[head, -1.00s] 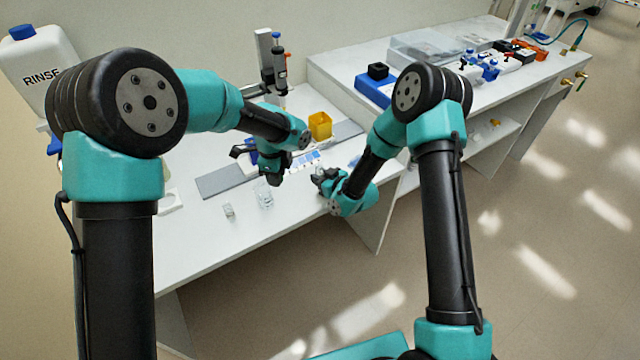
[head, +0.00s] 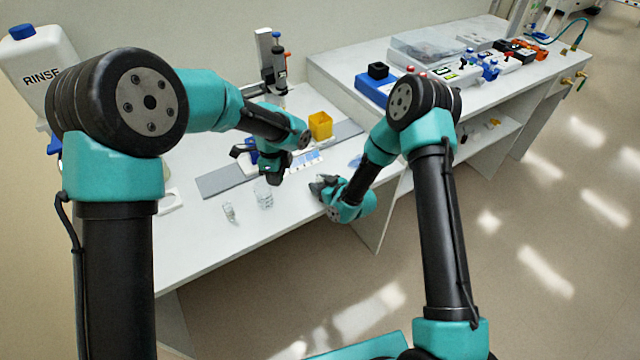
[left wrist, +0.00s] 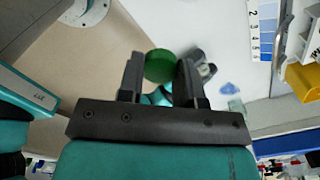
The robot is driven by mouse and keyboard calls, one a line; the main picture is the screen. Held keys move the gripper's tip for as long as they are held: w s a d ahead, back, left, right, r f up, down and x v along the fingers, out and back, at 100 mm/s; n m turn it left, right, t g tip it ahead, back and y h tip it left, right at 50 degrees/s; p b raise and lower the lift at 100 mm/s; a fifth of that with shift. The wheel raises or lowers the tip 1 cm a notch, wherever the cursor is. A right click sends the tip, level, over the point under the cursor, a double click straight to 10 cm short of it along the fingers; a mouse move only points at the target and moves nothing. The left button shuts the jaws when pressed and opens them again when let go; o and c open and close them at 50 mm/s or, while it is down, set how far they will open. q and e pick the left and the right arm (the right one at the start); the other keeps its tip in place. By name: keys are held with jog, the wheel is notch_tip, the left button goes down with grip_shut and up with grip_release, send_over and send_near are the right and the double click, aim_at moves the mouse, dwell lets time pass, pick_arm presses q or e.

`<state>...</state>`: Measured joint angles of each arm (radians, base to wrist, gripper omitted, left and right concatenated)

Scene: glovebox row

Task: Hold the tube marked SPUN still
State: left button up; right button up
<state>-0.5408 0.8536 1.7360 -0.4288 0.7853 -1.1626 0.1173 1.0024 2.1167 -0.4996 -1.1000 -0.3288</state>
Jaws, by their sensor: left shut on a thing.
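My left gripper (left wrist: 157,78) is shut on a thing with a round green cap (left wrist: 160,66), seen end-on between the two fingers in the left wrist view. No writing shows on it, so I cannot read whether it says SPUN; its body is hidden behind the cap. In the head view my left gripper (head: 272,176) hangs over the bench, and what it holds is not clear there. My right gripper (head: 322,187) is low near the bench's front edge, to the right of the left one. Its jaws are too small to read.
A clear beaker (head: 264,194) and a small clear vial (head: 229,212) stand near the bench front. A yellow open box (head: 320,125) and a grey mat (head: 222,181) lie behind. A blue piece (head: 355,161) lies right. A white RINSE bottle (head: 40,70) stands far left.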

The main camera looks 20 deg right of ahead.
jog(key=shift+o, duration=0.4)
jog(key=shift+s+r, duration=0.1)
jog(key=shift+r, duration=0.1)
jog(key=v, duration=1.1)
jog(key=shift+s+d, duration=0.25)
jog(key=shift+s, duration=0.1)
jog(key=s+a+f+m+g+h, duration=0.1)
jog(key=s+f+m+g, duration=0.2)
jog(key=s, duration=0.7)
jog(key=s+a+f+m+g+h, duration=0.1)
jog(key=s+f+m+g, duration=0.3)
jog(key=s+f+g, duration=0.4)
jog(key=shift+s+f+m+g+h, duration=0.3)
jog(key=shift+s+g+h, duration=0.2)
jog(key=shift+s, duration=0.6)
